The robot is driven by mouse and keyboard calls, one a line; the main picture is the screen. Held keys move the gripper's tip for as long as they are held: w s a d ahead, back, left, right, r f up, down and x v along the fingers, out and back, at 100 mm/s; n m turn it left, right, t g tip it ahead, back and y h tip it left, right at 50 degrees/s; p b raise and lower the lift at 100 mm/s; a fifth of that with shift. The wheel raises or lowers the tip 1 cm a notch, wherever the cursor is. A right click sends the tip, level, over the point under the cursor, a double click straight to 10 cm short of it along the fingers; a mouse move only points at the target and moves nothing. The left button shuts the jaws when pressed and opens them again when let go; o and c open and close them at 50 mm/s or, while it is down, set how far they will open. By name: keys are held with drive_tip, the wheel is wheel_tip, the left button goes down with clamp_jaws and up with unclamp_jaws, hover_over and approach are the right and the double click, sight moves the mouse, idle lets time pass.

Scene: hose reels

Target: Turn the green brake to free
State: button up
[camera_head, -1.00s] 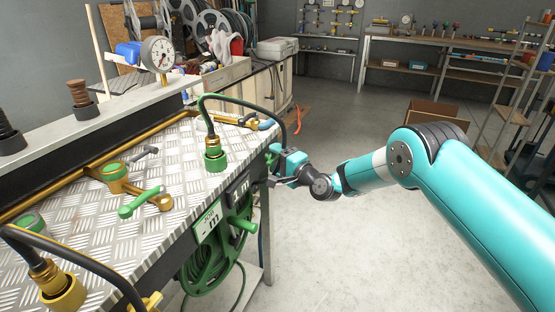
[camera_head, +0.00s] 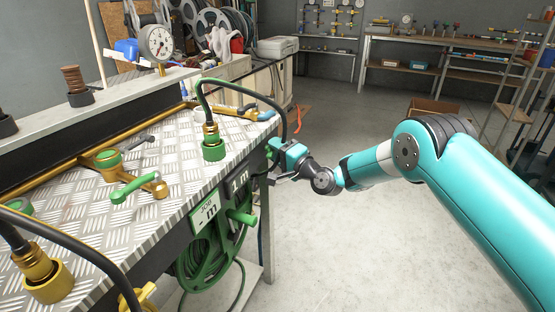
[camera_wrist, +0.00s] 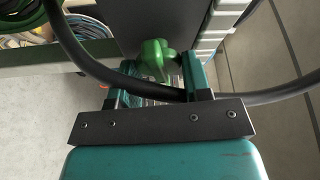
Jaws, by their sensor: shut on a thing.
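The green brake (camera_wrist: 153,52) is a rounded green knob on the dark end face of the bench, seen at the top middle of the wrist view. In the head view only a small green part of it (camera_head: 271,149) shows beside my teal gripper (camera_head: 275,158). A black hose crosses in front of the fingers. The brake's marks and exact setting are hidden.
The green hose reel (camera_head: 212,250) hangs under the bench, below a "1 m" label. A green-collared hose fitting (camera_head: 213,148) and a green valve lever (camera_head: 135,187) stand on the chequered metal top (camera_head: 90,215). Open concrete floor (camera_head: 340,240) lies to the right.

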drive_tip(key=n+g+y+b, duration=0.1)
drive_tip(key=n+y+b, duration=0.1)
drive_tip(key=n+b, duration=0.4)
drive_tip(key=n+g+y+b, duration=0.2)
drive_tip(key=n+b, duration=0.5)
drive_tip(key=b, duration=0.6)
drive_tip(key=n+g+y+b, duration=0.1)
drive_tip(key=n+y+b, duration=0.2)
drive_tip(key=n+b, duration=0.4)
drive_tip(key=shift+f+g+b, duration=0.15)
drive_tip(key=shift+g+b, duration=0.15)
drive_tip(key=shift+b, duration=0.9)
drive_tip(key=shift+n, duration=0.4)
drive_tip(key=o, duration=0.8)
drive_tip(key=b+v, duration=1.3)
drive_tip(key=v, duration=0.4)
drive_tip(key=shift+w+d, duration=0.1)
drive_tip(key=shift+d, duration=0.15)
